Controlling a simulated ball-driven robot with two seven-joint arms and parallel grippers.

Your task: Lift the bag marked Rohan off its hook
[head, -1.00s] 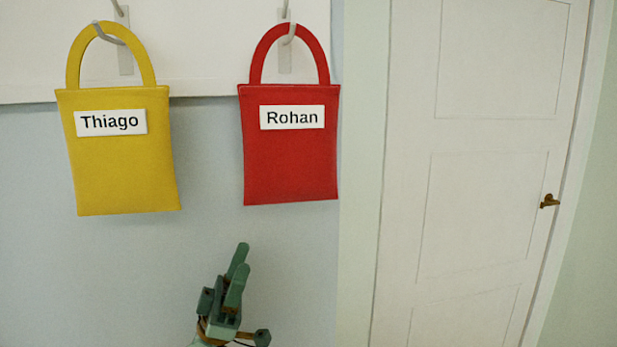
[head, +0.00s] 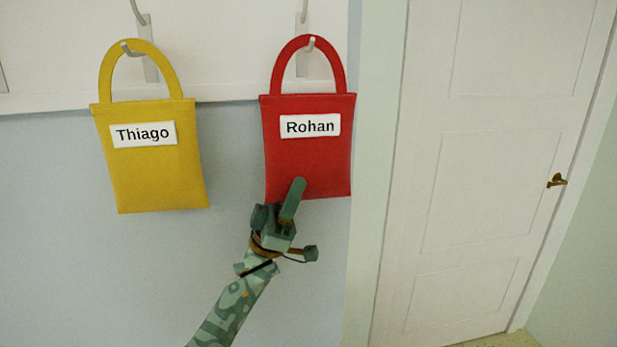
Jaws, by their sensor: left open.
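The red bag (head: 308,160) has a white label (head: 310,126) reading Rohan. It hangs by its looped handle on a grey wall hook (head: 311,44). My left gripper (head: 294,188) comes up from below and is in front of the bag's lower edge, hiding a small part of it. Its fingers point up toward the label and overlap in this view, so the gap between them is hidden. They hold nothing that I can see. Whether they touch the bag I cannot tell. My right gripper is out of view.
A yellow bag (head: 156,175) labelled Thiago hangs on another hook (head: 131,48) to the left. Both hooks are on a white board (head: 220,60). A white door (head: 480,140) with a brass handle (head: 557,181) is at the right. The wall between the bags is bare.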

